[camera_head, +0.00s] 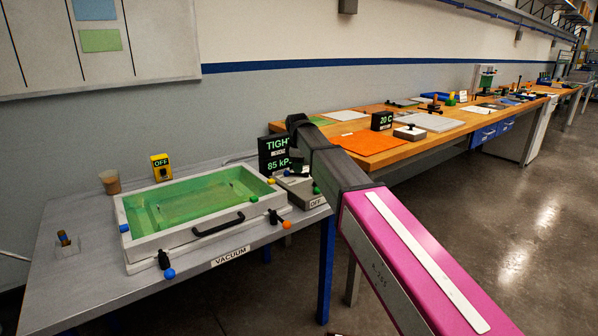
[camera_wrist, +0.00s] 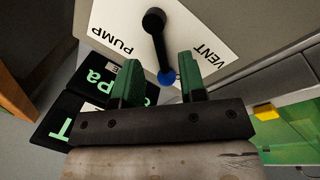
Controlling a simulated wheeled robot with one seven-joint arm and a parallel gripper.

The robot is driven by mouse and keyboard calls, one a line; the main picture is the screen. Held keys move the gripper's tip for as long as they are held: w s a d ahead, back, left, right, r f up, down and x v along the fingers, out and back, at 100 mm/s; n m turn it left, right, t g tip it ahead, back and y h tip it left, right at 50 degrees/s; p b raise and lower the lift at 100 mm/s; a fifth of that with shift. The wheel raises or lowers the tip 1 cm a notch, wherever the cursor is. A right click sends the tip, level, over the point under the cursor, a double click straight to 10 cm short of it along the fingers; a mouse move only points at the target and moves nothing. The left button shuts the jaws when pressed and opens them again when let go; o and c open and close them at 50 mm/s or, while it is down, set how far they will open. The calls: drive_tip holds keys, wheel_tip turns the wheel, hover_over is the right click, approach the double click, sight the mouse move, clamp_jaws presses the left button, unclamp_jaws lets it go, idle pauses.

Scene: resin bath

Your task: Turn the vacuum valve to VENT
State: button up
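The vacuum valve shows in the wrist view as a black lever (camera_wrist: 158,45) with a blue knob (camera_wrist: 167,77) on a white label plate (camera_wrist: 185,35). The plate reads PUMP at left and VENT at right. The lever points down the picture, its tip between the two words. My gripper (camera_wrist: 160,80) has green fingers standing apart. The blue knob shows in the gap, closer to the right finger; whether it touches that finger cannot be told. In the head view my arm covers most of the valve area beside the display (camera_head: 275,155).
The black display reads TIGHT and 85 kPa. The white-framed green bath (camera_head: 125,215) with a black handle (camera_head: 218,224) stands to the left. A wooden bench (camera_head: 400,152) lies right.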

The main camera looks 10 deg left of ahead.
sight(300, 179)
drive_tip(key=shift+w+f, duration=0.15)
drive_tip(key=shift+f, duration=0.55)
drive_tip(key=shift+w+f, duration=0.1)
drive_tip(key=shift+f, duration=0.6)
clamp_jaws()
drive_tip(key=shift+s+n, duration=0.1)
drive_tip(key=shift+n, duration=0.3)
drive_tip(key=n, duration=0.2)
drive_tip(key=s+n, duration=0.1)
drive_tip(key=shift+d+n+y, duration=0.3)
drive_tip(key=shift+y, duration=0.1)
drive_tip(key=n, duration=0.4)
drive_tip(key=shift+s+d+n+g+y, duration=0.3)
drive_tip(key=shift+s+d+g, duration=0.05)
drive_tip(key=shift+g, duration=0.05)
unclamp_jaws()
